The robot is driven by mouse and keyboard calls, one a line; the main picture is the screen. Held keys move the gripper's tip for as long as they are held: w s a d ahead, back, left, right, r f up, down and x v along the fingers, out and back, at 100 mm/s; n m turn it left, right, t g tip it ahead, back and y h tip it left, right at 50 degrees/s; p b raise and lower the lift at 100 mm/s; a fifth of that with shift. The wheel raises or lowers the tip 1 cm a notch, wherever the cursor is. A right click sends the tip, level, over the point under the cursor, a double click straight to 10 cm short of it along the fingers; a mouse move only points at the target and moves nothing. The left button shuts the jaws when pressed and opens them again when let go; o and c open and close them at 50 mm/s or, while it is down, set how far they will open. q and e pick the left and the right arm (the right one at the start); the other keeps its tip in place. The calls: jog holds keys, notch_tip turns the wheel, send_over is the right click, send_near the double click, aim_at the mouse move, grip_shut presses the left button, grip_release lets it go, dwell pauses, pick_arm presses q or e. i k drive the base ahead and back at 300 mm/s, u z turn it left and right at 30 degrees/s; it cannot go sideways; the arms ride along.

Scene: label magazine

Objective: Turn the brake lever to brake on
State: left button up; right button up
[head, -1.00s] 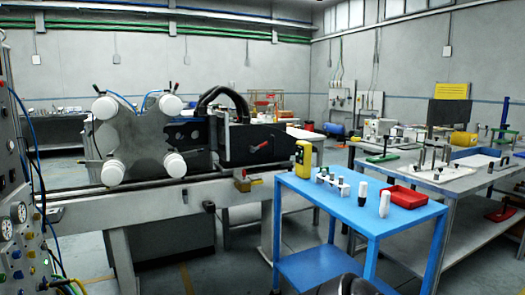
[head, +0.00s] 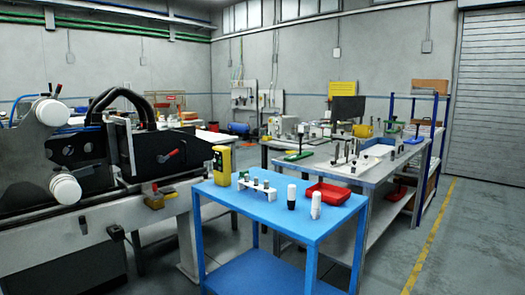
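A lever with a red handle (head: 168,155) sits on the side of a black housing (head: 140,148) on the machine at the left. It slants up to the right. I cannot tell for sure that this is the brake lever, and no brake marking is readable. A small brass-coloured block with a red knob (head: 155,198) sits lower on the machine's front edge. The machine's grey plate (head: 28,150) with white round rollers (head: 65,188) is partly cut off by the left edge. Neither of my grippers is in view.
A blue table (head: 275,222) stands in front, close to the machine's right side, with a yellow device (head: 222,160), a small rack, two bottles and a red tray (head: 335,193). A grey workbench (head: 370,177) stands behind it. Floor at the right is free, with a yellow line (head: 430,235).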

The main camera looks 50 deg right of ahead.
aim_at(171, 155)
jog(key=z, duration=0.85)
jog(key=i, duration=2)
jog(key=z, duration=0.15)
